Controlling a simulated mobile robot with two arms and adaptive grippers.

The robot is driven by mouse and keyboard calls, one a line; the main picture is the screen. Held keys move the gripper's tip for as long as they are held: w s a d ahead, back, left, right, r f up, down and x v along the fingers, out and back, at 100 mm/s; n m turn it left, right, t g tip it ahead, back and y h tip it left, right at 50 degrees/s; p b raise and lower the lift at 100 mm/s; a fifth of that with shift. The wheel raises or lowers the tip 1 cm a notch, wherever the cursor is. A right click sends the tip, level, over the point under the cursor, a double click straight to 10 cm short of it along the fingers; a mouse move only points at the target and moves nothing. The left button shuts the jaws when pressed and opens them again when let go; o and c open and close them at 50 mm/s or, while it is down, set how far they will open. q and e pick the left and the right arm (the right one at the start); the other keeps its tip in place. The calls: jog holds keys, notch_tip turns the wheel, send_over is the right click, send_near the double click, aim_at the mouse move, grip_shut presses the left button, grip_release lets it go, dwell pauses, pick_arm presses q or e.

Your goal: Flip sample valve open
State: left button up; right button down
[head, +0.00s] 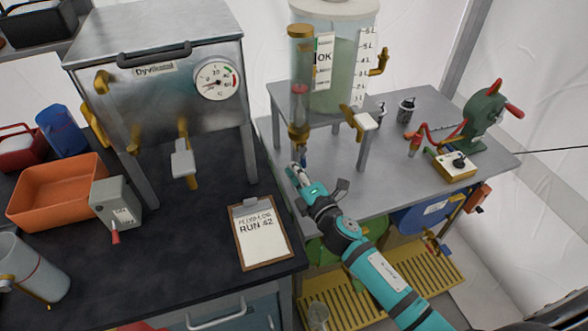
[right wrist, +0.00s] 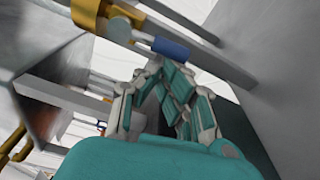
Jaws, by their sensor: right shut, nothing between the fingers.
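A small valve with a brass body (head: 298,132) and a blue lever (head: 302,156) sits at the foot of the brass-capped sight tube on the clear tank; no label on it is readable. In the right wrist view its blue lever (right wrist: 172,48) points sideways from the brass body (right wrist: 88,12). My right gripper (head: 294,172) is just below the lever, with shut, empty fingertips (right wrist: 160,66). The fingertips look close to the lever; whether they touch it I cannot tell. My left gripper is not in view.
The tank (head: 340,75) stands on a grey stand whose leg (head: 365,150) is near my right gripper. Another brass valve with a white handle (head: 368,121) is to the right. A steel box (head: 165,85) and clipboard (head: 262,232) are on the left.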

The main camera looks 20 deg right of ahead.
jog(key=d+r+n+g+h+p, duration=0.1)
jog(key=d+r+n+h+p, duration=0.1)
jog(key=d+n+p, duration=0.5)
jog(key=n+p, duration=0.2)
jog(key=n, duration=0.4)
jog(key=shift+w+d+n, duration=0.15)
jog(key=shift+n, duration=0.15)
jog(key=shift+r, duration=0.1)
dwell(0.4)
jog(key=shift+d, duration=0.1)
dwell(0.4)
